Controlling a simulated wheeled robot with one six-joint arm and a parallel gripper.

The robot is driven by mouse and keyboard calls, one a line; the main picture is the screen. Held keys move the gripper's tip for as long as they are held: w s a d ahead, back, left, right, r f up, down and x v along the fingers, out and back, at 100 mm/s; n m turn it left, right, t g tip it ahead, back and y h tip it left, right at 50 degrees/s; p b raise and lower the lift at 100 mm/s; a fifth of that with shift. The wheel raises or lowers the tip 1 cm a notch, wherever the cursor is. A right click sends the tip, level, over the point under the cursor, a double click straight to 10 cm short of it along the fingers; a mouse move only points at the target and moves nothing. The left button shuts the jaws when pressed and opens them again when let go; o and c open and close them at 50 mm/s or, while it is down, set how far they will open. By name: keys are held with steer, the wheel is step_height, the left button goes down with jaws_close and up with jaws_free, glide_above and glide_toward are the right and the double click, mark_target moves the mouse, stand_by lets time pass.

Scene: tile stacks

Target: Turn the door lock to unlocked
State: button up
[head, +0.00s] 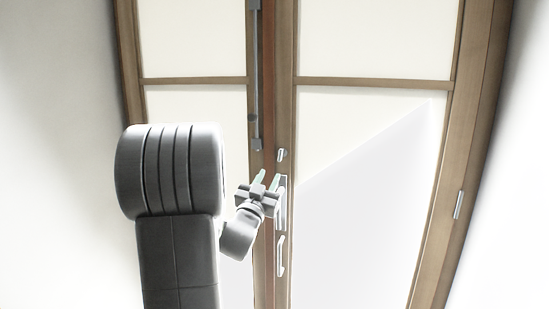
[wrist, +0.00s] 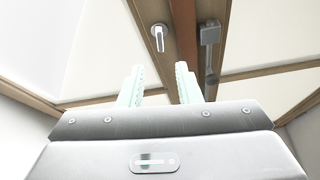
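The door lock (head: 282,155) is a small silver fitting on the wooden stile right of the seam where the two door leaves meet. In the wrist view the lock (wrist: 158,36) has a round plate and a short turn piece hanging down. My gripper (head: 269,179) is a little below the lock in the head view. In the wrist view its two pale green fingers (wrist: 160,72) stand apart with nothing between them. The lock lies beyond the fingertips, roughly in line with the gap. I see no contact with it.
A long vertical bolt rod (head: 256,75) runs down the left stile, and its grey end block (wrist: 209,36) is close by the right finger in the wrist view. A silver pull handle (head: 281,256) is below my gripper. A hinge (head: 458,204) is at the right.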

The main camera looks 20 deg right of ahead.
mark_target(280, 155)
steer(key=p+x, duration=0.2)
steer(key=x, duration=0.8)
jaws_close()
